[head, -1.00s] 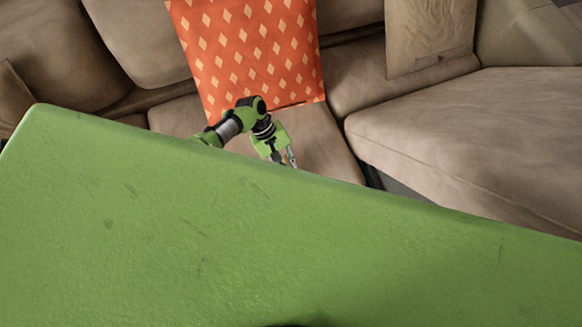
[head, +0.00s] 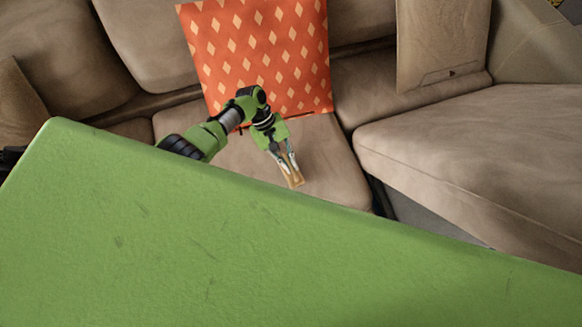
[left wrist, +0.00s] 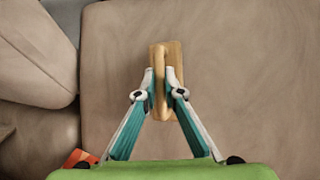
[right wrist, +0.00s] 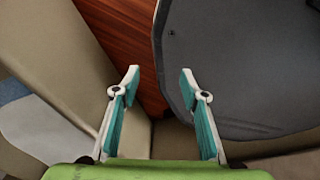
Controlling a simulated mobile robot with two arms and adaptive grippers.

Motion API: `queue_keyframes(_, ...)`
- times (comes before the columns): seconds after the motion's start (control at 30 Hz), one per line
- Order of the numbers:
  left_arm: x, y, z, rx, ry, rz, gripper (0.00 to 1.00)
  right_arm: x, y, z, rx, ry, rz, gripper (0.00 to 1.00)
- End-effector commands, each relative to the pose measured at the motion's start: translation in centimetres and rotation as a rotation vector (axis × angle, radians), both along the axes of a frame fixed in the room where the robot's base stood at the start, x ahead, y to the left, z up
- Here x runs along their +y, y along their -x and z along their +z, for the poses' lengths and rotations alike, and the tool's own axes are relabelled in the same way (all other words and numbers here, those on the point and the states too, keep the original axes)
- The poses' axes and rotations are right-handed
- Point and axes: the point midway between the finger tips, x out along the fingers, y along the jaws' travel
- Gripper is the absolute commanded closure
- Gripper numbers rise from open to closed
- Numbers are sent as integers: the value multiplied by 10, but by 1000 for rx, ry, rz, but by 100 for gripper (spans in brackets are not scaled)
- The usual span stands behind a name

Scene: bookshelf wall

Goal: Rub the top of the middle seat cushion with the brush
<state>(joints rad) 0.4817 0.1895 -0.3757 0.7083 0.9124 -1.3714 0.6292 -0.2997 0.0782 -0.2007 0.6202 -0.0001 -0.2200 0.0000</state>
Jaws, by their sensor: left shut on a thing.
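My left gripper (head: 287,158) is over the front part of the middle seat cushion (head: 325,165) and is shut on the wooden brush (head: 294,180). In the left wrist view my left gripper (left wrist: 160,86) has its fingertips on either side of the brush handle, and the light wood block of the brush (left wrist: 165,54) shows above the brown cushion (left wrist: 240,85). I cannot tell whether the brush touches the cushion. My right gripper (right wrist: 160,80) has its fingers wide apart with nothing between them; it does not show clearly in the head view.
An orange diamond-patterned pillow (head: 262,55) leans on the back of the middle seat, behind my left gripper. A tan pillow (head: 440,45) stands to the right. A longer seat section (head: 470,150) is at the right. A dark grey panel (right wrist: 240,65) is close to my right gripper.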

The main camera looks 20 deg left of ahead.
Motion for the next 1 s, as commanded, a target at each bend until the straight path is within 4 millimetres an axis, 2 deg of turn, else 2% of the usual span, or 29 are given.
queue_keyframes(0.2, 12, -16, -2, -3, -1, 1, 100, 0, 0, -16, 0, 0, 0, 60)
queue_keyframes(0.53, 20, -27, -2, -2, -1, 1, 100, 0, 0, -27, 0, 1, 0, 60)
queue_keyframes(0.7, 29, -39, -4, -1, 0, 1, 100, 14, 3, -41, 1, -17, 2, 60)
queue_keyframes(1.0, 37, -48, -2, -1, -1, 0, 100, 8, 0, -50, -1, -9, -1, 60)
